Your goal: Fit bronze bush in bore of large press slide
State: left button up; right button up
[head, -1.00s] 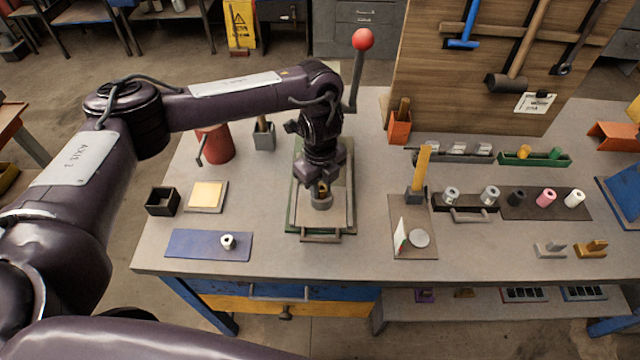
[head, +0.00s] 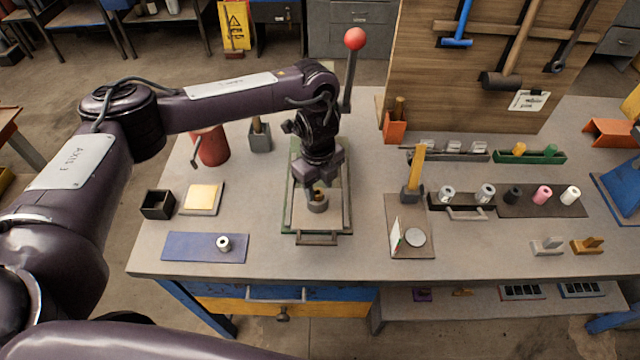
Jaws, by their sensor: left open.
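The press (head: 289,227) has a green frame and stands in the middle of the bench. On its slide, a grey round part (head: 318,205) stands upright. A small bronze bush (head: 319,193) shows at the top of the grey part, just under my left gripper. My left gripper (head: 318,186) points down over it and is open. The jaws partly hide the bush, and I cannot tell how deep it sits in the bore. My right gripper is not in view.
A red-knobbed lever (head: 355,39) rises behind my left wrist. A blue mat (head: 190,249) with a white ring (head: 223,243) lies left.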

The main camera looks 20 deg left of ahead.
pick_arm(q)
jog(key=shift+s+a+f, duration=0.35)
jog(key=shift+s+f, duration=0.05)
jog(key=shift+f, duration=0.15)
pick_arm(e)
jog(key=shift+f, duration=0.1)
pick_arm(q)
jog(key=shift+r, duration=0.25)
jog(key=r, duration=0.7)
jog(key=shift+w+d+r, duration=0.15)
jog(key=shift+w, duration=0.1)
jog(key=shift+w+d+r, duration=0.1)
jog(key=shift+d+r, duration=0.05)
jog(key=shift+r, duration=0.35)
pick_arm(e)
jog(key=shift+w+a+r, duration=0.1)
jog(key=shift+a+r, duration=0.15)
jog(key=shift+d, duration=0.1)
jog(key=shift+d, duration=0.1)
